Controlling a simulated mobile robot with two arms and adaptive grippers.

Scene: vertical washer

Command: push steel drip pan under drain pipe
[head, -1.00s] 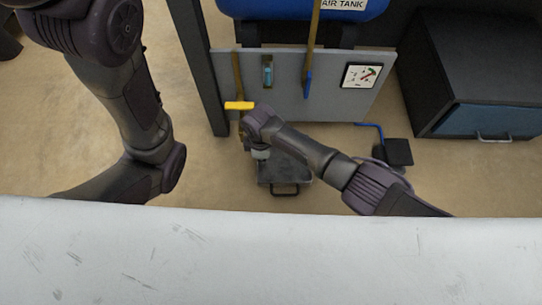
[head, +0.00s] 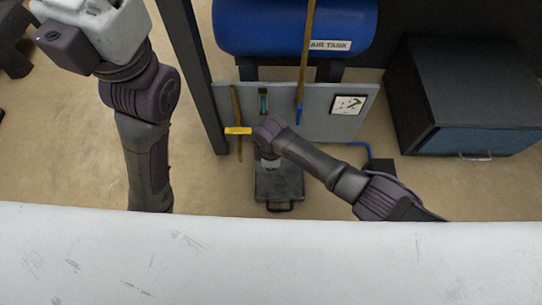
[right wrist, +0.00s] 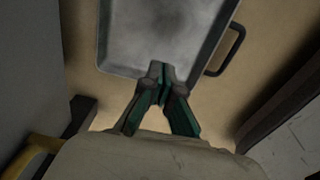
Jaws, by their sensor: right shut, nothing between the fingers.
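The steel drip pan (head: 291,187) is a shallow dark grey tray on the floor, with a black handle on its near side. In the right wrist view the pan (right wrist: 165,32) shows its grey inside and rim. My right gripper (right wrist: 164,75) is shut and empty, its fingertips at the pan's rim; I cannot tell whether they touch. In the head view its fingers (head: 268,167) are mostly hidden under the wrist. A brown pipe (head: 239,150) with a yellow handle (head: 238,130) hangs left of the pan; I cannot tell whether it is the drain pipe.
A grey panel (head: 215,108) stands behind the pan, below a blue air tank (head: 260,30). A dark post (head: 190,75) is at left. A black cabinet (head: 450,90) with a blue front stands at right. A white surface (head: 270,260) fills the foreground.

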